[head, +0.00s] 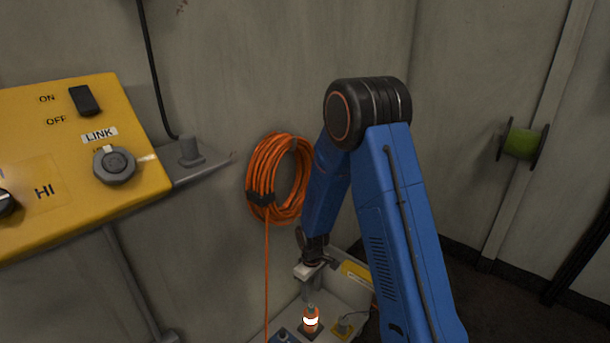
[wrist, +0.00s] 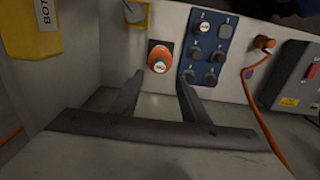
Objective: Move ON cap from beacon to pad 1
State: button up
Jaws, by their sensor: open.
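In the wrist view the orange beacon (wrist: 161,50) stands upright, with a pale round cap (wrist: 160,66) on it; its lettering is too small to read. A blue panel (wrist: 182,72) to its right carries several pads. One upper pad holds a white round cap (wrist: 204,27), the other upper pad (wrist: 225,31) looks bare, and dark round caps sit below. The pad numbers are not clearly legible. My gripper (wrist: 160,84) is open and empty, its fingers apart and just short of the beacon. In the head view my gripper (head: 311,281) hangs above the lit beacon (head: 310,319).
A yellow box (wrist: 30,30) stands at the wrist view's left, and a smaller yellow piece (wrist: 138,17) behind the beacon. An orange cable (wrist: 252,105) and grey switch box (wrist: 302,75) lie right. In the head view a yellow console (head: 75,150) and orange coil (head: 262,170) are left.

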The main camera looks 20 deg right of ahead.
aim_at(311, 306)
jog(key=shift+f, duration=4.45)
grip_shut()
jog(key=shift+r, duration=0.15)
jog(key=shift+r, duration=2.85)
